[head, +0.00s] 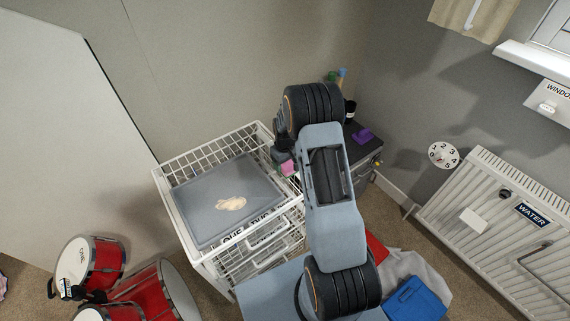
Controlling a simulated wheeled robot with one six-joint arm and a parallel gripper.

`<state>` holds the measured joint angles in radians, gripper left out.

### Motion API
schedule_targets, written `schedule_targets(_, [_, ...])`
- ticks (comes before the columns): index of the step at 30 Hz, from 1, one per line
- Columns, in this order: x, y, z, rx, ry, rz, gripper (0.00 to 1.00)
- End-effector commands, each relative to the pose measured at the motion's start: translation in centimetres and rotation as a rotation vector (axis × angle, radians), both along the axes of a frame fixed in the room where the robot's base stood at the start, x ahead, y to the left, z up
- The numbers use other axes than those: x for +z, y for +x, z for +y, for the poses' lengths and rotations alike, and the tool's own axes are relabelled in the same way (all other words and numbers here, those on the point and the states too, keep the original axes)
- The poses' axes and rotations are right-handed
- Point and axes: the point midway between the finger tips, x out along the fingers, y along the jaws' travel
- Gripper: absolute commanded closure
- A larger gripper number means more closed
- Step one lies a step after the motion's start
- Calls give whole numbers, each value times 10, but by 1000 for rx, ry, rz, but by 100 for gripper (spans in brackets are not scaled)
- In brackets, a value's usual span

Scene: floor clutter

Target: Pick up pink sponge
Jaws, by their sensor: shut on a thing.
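The pink sponge (288,168) shows as a small pink patch in the head view, at the right edge of the white wire basket unit. My gripper (283,162) is right at the sponge and shut on it.
The wire basket unit (165,190) has a grey board (205,206) on top with a beige item (231,203). A dark cabinet with a purple object (363,135) stands behind my arm. Red drums (108,262), a blue box (418,300) and a radiator (490,215) stand around.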

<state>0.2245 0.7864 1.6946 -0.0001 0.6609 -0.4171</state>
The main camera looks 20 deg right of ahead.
Motion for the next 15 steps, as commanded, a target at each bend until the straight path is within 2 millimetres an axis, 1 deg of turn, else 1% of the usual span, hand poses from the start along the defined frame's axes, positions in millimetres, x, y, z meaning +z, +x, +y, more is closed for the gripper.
schedule_targets(4, [17, 1, 0, 0, -1, -4, 57])
schedule_targets(6, [29, 0, 0, 0, -1, -4, 57])
schedule_targets(8, [39, -9, 6, 1, 0, -3, 57])
schedule_targets(15, [90, -45, 28, 2, -1, -5, 57])
